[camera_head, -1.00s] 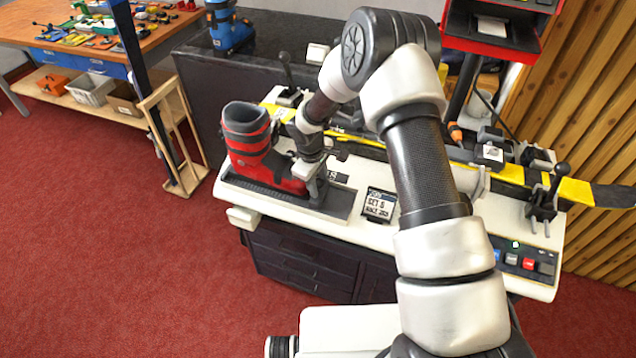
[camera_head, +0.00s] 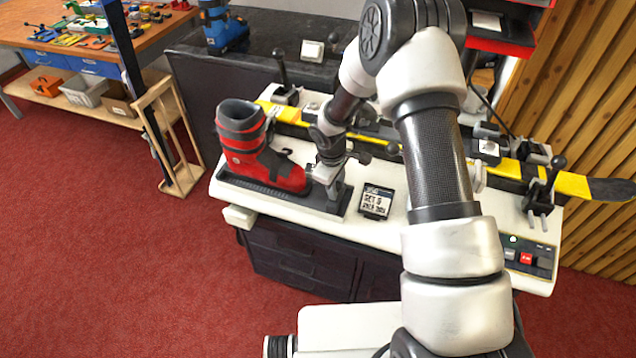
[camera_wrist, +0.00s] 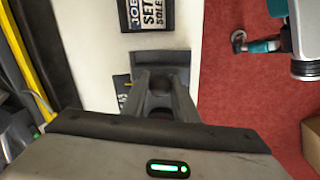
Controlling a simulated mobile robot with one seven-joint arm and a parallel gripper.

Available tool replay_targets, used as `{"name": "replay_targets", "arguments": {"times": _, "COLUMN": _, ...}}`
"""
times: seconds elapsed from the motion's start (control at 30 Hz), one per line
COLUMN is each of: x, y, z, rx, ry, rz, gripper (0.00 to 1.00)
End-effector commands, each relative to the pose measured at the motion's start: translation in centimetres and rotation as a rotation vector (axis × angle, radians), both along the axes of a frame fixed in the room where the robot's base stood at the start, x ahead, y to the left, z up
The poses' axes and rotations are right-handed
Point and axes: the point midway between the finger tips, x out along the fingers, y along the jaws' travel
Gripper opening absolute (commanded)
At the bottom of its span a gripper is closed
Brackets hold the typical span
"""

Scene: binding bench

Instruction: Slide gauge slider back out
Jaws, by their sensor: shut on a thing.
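The red and black ski boot (camera_head: 258,150) stands on the dark gauge base (camera_head: 270,190) at the left of the white bench. The grey gauge slider (camera_head: 339,195) is upright at the right part of this base, beyond the boot's toe. My gripper (camera_head: 334,176) is shut on the slider and hides much of it. In the wrist view my gripper (camera_wrist: 162,85) points down with its fingers close together over a grey part of the slider (camera_wrist: 160,57). A small light grey part shows between the toe and the slider; I cannot tell exactly whether it touches the boot.
A small job display (camera_head: 376,201) stands on the bench right of the base. A black and yellow ski (camera_head: 573,185) lies in clamps (camera_head: 540,190) along the back. A blue boot (camera_head: 222,28) stands on the dark surface behind. The red carpet at left is free.

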Motion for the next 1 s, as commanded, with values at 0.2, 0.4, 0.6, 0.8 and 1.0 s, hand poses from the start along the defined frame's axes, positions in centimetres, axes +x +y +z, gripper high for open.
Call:
{"name": "replay_targets", "arguments": {"times": 0.2, "x": -0.6, "y": -1.4, "z": 0.1, "rx": 0.002, "ry": -0.003, "rz": 0.0, "gripper": 0.0}}
{"name": "replay_targets", "arguments": {"times": 0.4, "x": -0.7, "y": -1.6, "z": 0.0, "rx": 0.0, "ry": -0.001, "rz": -0.001, "gripper": 0.0}}
{"name": "replay_targets", "arguments": {"times": 0.6, "x": -0.6, "y": -1.5, "z": 0.0, "rx": 0.001, "ry": -0.002, "rz": 0.0, "gripper": 0.33}}
{"name": "replay_targets", "arguments": {"times": 0.8, "x": -0.6, "y": -1.3, "z": 0.3, "rx": 0.003, "ry": -0.003, "rz": 0.002, "gripper": 0.33}}
{"name": "replay_targets", "arguments": {"times": 1.0, "x": -0.8, "y": -1.0, "z": 2.9, "rx": 0.004, "ry": -0.008, "rz": 0.003, "gripper": 0.33}}
